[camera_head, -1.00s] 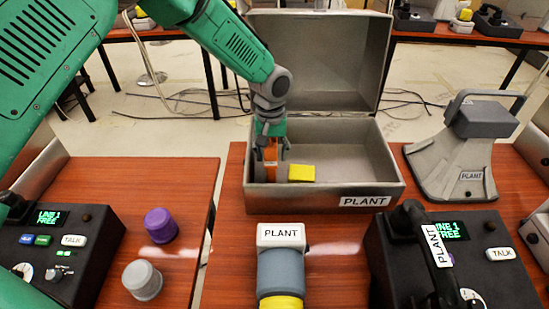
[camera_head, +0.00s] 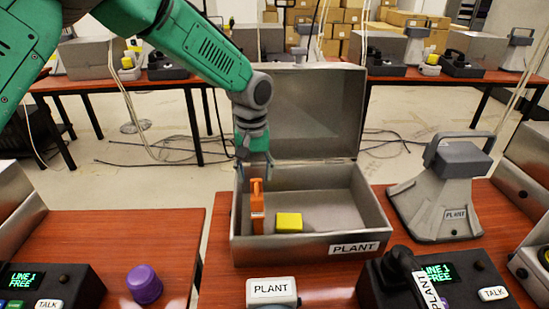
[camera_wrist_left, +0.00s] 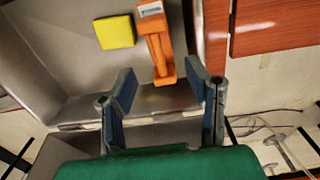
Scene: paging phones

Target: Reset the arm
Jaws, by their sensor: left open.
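My left gripper (camera_head: 255,163) is open and empty above the left side of the open metal box (camera_head: 290,248) labelled PLANT. In the left wrist view the gripper (camera_wrist_left: 163,95) shows its two fingers spread apart with nothing between them. An orange device (camera_head: 257,207) stands inside the box near its left wall, below the gripper. It also shows in the left wrist view (camera_wrist_left: 160,45), beyond the fingertips. A yellow block (camera_head: 289,221) lies in the box to the right of the orange device, and shows in the left wrist view (camera_wrist_left: 115,32). My right gripper is not in view.
The box's raised lid (camera_head: 310,110) stands behind the gripper. A grey PLANT stand (camera_head: 445,195) is to the right. A black phone unit (camera_head: 450,280), a white PLANT-labelled piece (camera_head: 272,291) and a purple knob (camera_head: 145,284) are in front. A gap separates the tables.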

